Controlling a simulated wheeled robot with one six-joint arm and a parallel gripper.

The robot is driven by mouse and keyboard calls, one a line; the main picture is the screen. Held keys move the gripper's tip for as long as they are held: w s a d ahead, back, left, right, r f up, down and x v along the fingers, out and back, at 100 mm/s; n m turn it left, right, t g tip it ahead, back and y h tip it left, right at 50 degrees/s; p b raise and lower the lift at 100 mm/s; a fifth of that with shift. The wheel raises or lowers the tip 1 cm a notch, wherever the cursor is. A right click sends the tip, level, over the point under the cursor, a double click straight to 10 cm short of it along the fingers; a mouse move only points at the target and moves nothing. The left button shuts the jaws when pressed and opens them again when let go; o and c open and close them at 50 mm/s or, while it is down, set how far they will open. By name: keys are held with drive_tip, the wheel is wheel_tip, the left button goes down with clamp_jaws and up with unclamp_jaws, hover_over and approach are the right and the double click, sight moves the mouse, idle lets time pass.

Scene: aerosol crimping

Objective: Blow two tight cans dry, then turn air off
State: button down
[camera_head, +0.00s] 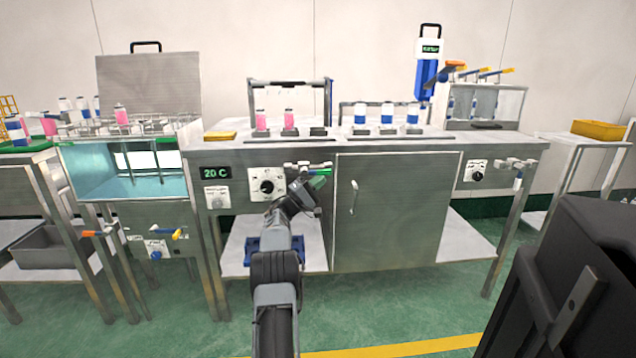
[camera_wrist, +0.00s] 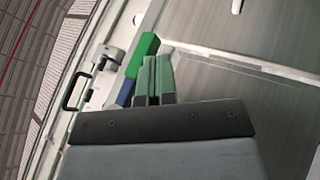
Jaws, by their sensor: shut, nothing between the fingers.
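Two pink cans (camera_head: 261,120) (camera_head: 289,119) stand upright on the bench's left half, under a metal frame (camera_head: 290,82). A valve fitting (camera_head: 308,166) sits on the bench front below them, with a green handle (camera_head: 319,182) beside my gripper (camera_head: 311,186). In the wrist view my gripper (camera_wrist: 158,62) is shut and empty. The green handle (camera_wrist: 143,52) lies just left of its fingers; whether they touch, I cannot tell. A blue part (camera_wrist: 125,93) shows below it. Water on the cans is too small to tell.
A water bath (camera_head: 72,172) with an open lid (camera_head: 148,86) stands left, a pink can (camera_head: 121,115) above it. Blue-white cans (camera_head: 360,114) stand mid-bench. A knob (camera_head: 267,186) is left of my gripper, a closed cabinet door (camera_head: 392,205) right. A dark bulk fills the lower right.

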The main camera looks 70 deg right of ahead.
drive_tip(key=d+f+v, duration=0.1)
drive_tip(key=f+v, duration=0.1)
drive_tip(key=v, duration=1)
drive_tip(key=shift+s+f, duration=0.3)
drive_tip(key=shift+d, duration=0.15)
